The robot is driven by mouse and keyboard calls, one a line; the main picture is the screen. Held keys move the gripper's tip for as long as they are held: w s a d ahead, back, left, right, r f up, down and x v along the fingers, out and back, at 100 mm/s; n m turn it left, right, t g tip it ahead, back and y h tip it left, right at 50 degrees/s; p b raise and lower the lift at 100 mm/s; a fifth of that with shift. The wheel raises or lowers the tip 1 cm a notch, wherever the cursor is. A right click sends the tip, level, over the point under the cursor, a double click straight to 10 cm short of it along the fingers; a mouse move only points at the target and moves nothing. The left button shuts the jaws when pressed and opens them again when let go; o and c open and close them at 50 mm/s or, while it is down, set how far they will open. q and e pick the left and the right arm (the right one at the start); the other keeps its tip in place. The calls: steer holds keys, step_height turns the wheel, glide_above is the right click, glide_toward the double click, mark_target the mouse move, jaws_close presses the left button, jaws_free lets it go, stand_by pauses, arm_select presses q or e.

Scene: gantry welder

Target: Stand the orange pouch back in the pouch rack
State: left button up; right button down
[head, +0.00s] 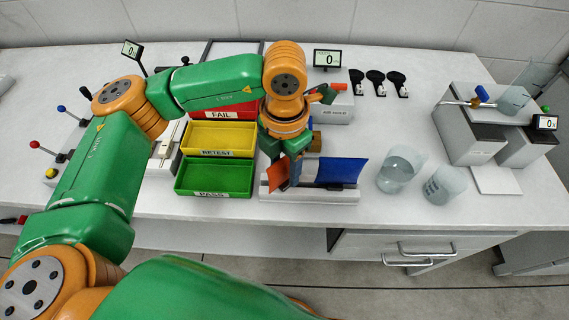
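The orange pouch (277,176) shows at the left end of the pale pouch rack (325,197), leaning a little. A blue pouch (341,171) stands in the rack to its right. My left gripper (295,178) points down over the left part of the rack, right beside the orange pouch and overlapping its right edge in the picture. The wrist hides the fingers' gap, so I cannot tell whether they are shut on the pouch. I cannot tell if the pouch's lower edge is seated in the slot. My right gripper is out of view.
Red, yellow and green trays, the green one (214,192) in front, stand left of the rack. Two clear beakers (400,168) (444,185) stand to its right. A device with a display (327,59) is behind. The table's front edge is close to the rack.

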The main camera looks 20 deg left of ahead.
arm_select(q)
steer(key=shift+r, duration=0.1)
step_height(320, 180, up, 2)
steer(key=shift+w+p, duration=0.1)
steer(key=shift+p, duration=0.75)
step_height(320, 180, up, 11)
steer(key=shift+r, duration=0.1)
